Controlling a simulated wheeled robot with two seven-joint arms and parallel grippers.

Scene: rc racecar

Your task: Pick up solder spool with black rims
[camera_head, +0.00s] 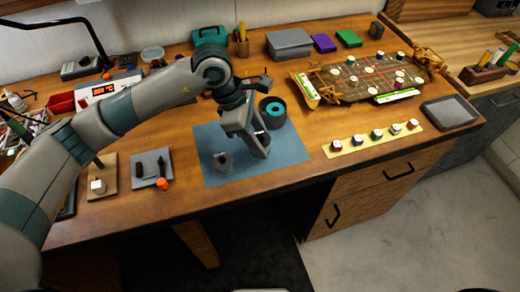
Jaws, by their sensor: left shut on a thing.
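My left gripper (260,147) points down over the blue mat (212,140) and is shut on a small dark and silvery thing, which looks like the solder spool with black rims (262,138). The fingers hide much of it, and I cannot tell whether it touches the mat. A small grey spool-like piece (222,162) stands on the mat to the left of the gripper. A larger black round thing with a teal centre (272,111) sits just behind the gripper at the mat's back edge. My right gripper is not in view.
A grey tray (449,112) is at far right. Left of the mat are a grey pad (150,170) and a soldering station (105,88). The mat's front is clear.

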